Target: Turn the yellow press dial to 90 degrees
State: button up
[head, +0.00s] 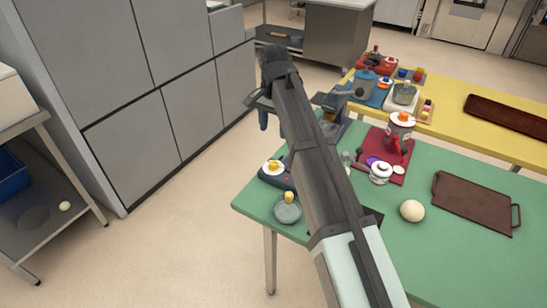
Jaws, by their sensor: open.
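A dark device with a white disc and a yellow knob (273,167) sits near the left edge of the green table (467,266). A grey round pan-like item with a yellow knob (288,209) is just in front of it. I cannot tell which knob is the press dial, nor read any angle. My arm crosses the middle of the head view, hiding part of the table. My gripper (264,118) is beyond the far left of the table, above the floor and apart from both knobs. It is open, and I see nothing in it.
A cream ball (412,211) and a brown tray (474,204) lie to the right. A yellow table (460,132) with cookware stands behind. Grey cabinets (150,120) stand left, with open floor between.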

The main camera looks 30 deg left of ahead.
aim_at(273, 163)
notch_tip(273, 163, down, 14)
jog(key=n, duration=0.7)
jog(key=shift+r+n, duration=0.1)
jog(key=shift+n, duration=0.3)
jog(key=shift+c, duration=0.2)
jog(key=c, duration=1)
